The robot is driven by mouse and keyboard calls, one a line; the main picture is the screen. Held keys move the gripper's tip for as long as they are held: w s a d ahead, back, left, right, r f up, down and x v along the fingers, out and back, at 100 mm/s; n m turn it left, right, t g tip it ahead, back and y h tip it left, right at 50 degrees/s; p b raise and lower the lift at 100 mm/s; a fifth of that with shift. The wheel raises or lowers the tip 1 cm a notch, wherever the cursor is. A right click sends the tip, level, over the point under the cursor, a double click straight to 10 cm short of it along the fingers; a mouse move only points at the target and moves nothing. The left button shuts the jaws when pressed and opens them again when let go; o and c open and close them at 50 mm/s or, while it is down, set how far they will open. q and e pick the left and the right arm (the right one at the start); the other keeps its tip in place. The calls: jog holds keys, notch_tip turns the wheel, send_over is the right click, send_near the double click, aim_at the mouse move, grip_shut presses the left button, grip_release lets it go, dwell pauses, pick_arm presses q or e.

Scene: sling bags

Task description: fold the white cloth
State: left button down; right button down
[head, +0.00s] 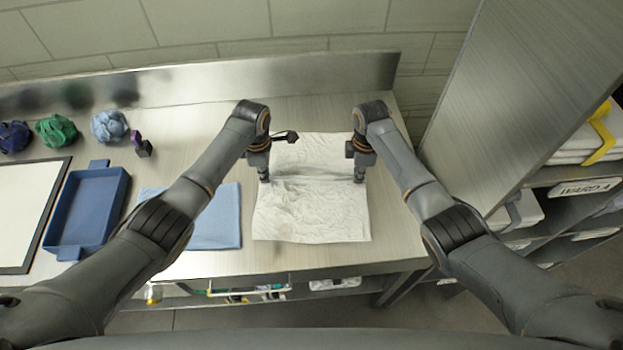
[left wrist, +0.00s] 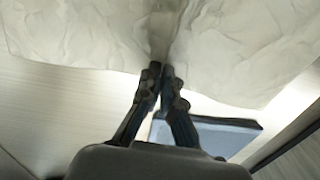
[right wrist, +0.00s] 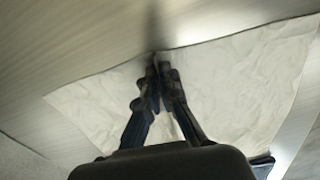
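The white cloth (head: 312,215) lies wrinkled on the metal-topped table, with a raised ridge running across it between my two grippers. My left gripper (head: 265,178) points down at the cloth's left edge. In the left wrist view its fingertips (left wrist: 163,70) are together, with cloth gathered at them. My right gripper (head: 359,177) points down at the cloth's right edge. In the right wrist view its fingertips (right wrist: 157,66) are together on the cloth's edge (right wrist: 235,85). Both look shut on the cloth. The pinched bits are mostly hidden by the fingers.
A light blue cloth (head: 222,228) lies flat just left of the white cloth. Further left are a blue tray (head: 88,210), a dark-framed white board (head: 25,212) and crumpled blue and green bundles (head: 56,131). A tall cabinet (head: 535,75) stands at right. The table's front edge is near.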

jog(key=shift+s, duration=0.1)
dwell(0.4)
